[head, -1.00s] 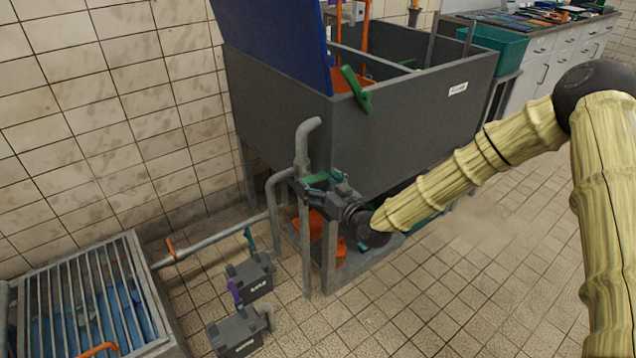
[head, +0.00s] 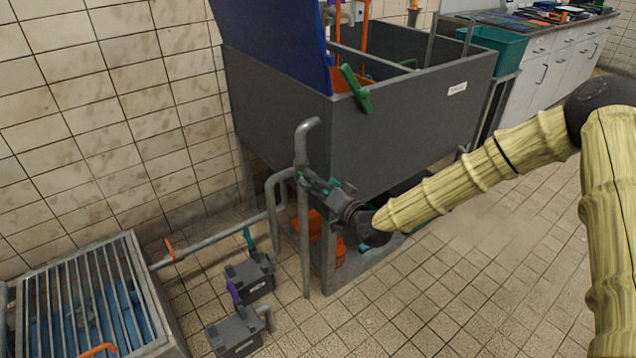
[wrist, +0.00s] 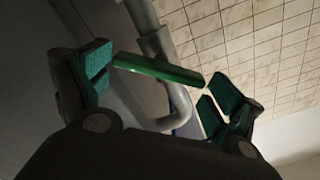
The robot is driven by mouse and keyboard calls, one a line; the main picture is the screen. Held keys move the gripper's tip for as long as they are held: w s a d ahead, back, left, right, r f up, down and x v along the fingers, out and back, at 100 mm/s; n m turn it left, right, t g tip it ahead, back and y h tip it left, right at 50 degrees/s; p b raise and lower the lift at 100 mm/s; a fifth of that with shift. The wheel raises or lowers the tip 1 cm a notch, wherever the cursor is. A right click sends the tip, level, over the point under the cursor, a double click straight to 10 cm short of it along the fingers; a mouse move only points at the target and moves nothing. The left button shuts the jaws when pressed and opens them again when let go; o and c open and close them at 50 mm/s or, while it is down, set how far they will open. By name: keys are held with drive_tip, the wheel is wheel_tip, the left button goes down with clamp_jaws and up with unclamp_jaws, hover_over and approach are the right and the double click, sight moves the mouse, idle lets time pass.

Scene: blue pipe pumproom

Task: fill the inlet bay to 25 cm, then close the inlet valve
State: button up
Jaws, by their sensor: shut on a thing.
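A dark grey tank (head: 400,130) with inner dividers stands at the middle of the head view. A grey bent pipe (head: 303,150) rises beside its front corner. A pipe (wrist: 165,75) runs behind the handle. A second green lever (head: 356,90) is on the tank's upper front wall. The water level inside the tank cannot be seen.
A blue panel (head: 270,35) leans up over the tank's left part. A grated floor pit (head: 90,300) lies at lower left, with two grey boxes (head: 248,280) beside it. Orange objects (head: 308,225) sit under the tank. Tiled floor (head: 480,270) is clear at right.

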idle(0.4)
drive_tip(key=o, duration=0.7)
drive_tip(key=shift+d, duration=0.1)
drive_tip(key=v, duration=1.2)
drive_tip(key=shift+f, duration=0.1)
